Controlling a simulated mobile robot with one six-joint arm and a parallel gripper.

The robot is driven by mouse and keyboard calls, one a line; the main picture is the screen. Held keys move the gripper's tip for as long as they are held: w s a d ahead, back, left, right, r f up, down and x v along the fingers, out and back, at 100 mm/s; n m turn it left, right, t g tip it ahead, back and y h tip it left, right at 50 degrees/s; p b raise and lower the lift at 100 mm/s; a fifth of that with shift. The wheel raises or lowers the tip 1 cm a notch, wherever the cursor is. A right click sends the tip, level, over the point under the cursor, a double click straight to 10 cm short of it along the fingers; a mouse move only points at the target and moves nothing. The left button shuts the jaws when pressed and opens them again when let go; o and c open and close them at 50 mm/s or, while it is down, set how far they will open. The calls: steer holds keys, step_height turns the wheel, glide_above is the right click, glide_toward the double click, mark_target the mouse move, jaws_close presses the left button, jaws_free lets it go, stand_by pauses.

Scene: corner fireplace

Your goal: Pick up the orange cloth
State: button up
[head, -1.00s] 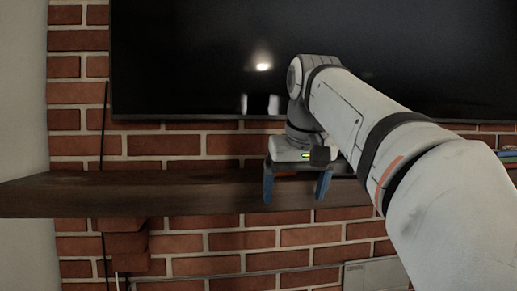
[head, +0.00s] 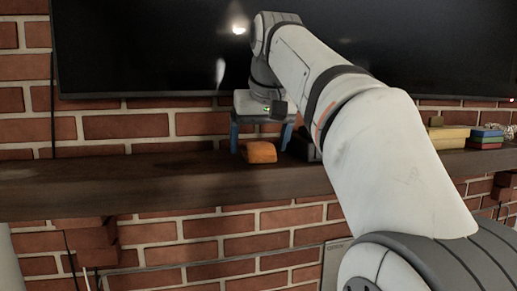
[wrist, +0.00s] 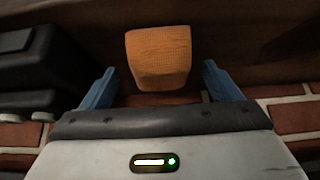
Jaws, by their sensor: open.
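The orange cloth (head: 259,152) is a small folded block on the dark wooden mantel shelf, below my gripper in the head view. In the wrist view the cloth (wrist: 158,58) lies between and just beyond the two blue fingers. My gripper (head: 260,138) is open and empty above the shelf, and its fingers (wrist: 160,85) stand apart on either side of the cloth with a gap to each.
A black object (wrist: 38,70) stands on the shelf close to the left finger in the wrist view. The mantel shelf (head: 120,180) is bare left of the cloth. A television (head: 150,45) hangs above. Yellow blocks (head: 448,135) and stacked coloured items (head: 487,138) sit at the right.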

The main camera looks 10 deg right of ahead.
steer(key=shift+f, duration=0.4)
steer(key=shift+w, duration=0.1)
steer(key=shift+c, duration=0.5)
steer(key=c, duration=1)
steer(key=shift+r, duration=0.1)
